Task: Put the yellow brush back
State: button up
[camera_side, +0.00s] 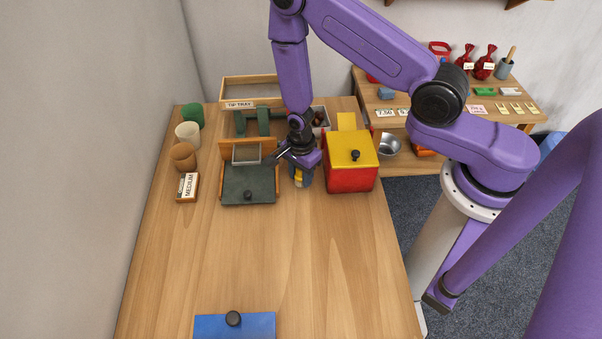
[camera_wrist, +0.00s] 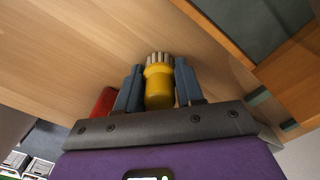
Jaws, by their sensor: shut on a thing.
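The yellow brush (camera_wrist: 158,88) is between the two blue-grey fingers of my gripper (camera_wrist: 158,82) in the wrist view. Its pale bristles point away from the palm, toward the wooden table. In the side view a bit of the brush (camera_side: 299,181) shows at the fingertips. My gripper (camera_side: 301,176) is shut on it there, pointing down between the dark green-lidded box and the red box. I cannot tell whether the bristles touch the table.
The red box (camera_side: 350,180) with a yellow lid (camera_side: 351,150) stands close on the right. The dark green-lidded box (camera_side: 248,187) stands on the left. Cups (camera_side: 184,155) line the left edge. The table's middle is clear; a blue lid (camera_side: 255,326) lies in front.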

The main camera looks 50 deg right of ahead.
jog(key=shift+f, duration=0.15)
jog(key=o, duration=1)
jog(key=shift+o, duration=0.2)
notch_tip(320, 180, up, 12)
jog(key=shift+r, duration=0.15)
jog(key=shift+r, duration=0.15)
